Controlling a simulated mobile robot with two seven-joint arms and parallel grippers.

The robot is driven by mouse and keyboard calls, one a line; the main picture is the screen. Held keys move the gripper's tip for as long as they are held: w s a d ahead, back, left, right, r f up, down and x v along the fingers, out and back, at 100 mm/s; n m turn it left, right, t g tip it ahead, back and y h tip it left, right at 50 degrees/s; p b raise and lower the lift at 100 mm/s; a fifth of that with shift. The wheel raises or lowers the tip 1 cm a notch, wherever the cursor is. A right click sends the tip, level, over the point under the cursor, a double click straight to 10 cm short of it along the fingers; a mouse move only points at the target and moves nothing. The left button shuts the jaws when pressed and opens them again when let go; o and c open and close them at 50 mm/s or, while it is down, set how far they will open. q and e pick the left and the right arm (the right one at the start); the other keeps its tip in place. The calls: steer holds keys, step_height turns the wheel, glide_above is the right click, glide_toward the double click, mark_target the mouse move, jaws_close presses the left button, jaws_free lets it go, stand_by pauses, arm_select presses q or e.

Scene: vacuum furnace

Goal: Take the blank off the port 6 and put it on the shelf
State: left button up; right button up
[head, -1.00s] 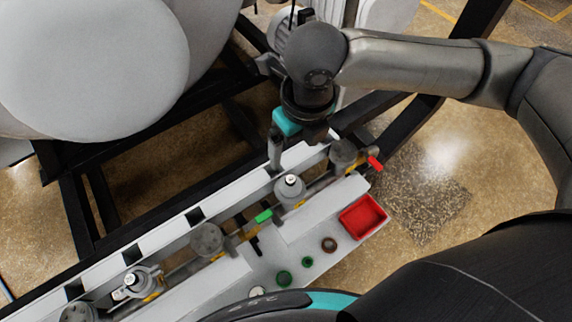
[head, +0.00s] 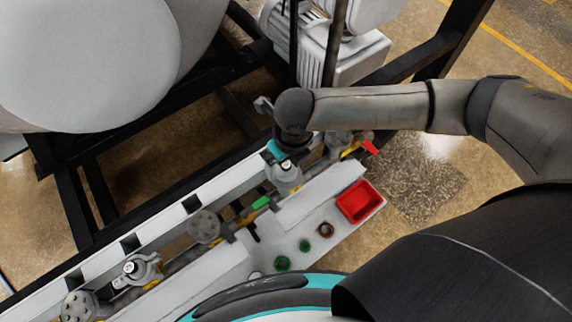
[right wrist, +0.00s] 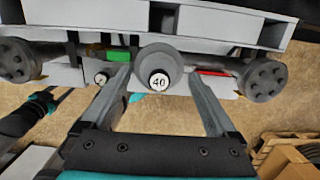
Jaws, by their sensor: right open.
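A grey round cap with a white "40" label (right wrist: 158,80) stands on the pipe row, between green and red levers; I take it as the blank. It also shows in the head view (head: 286,176). No port number is readable. My right gripper (head: 280,155) is over it in the head view. In the right wrist view its two fingers (right wrist: 158,76) are open, one on each side of the cap, with gaps visible. I cannot tell their depth relative to it. The white shelf (head: 283,232) runs along the front of the row. My left gripper is not in view.
A red tray (head: 360,201), a brown ring (head: 326,230) and green rings (head: 282,263) lie on the shelf. A clamped port (head: 132,269) is further left.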

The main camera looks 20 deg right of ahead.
steer(key=shift+f, duration=0.4)
jaws_close()
stand_by(0.5)
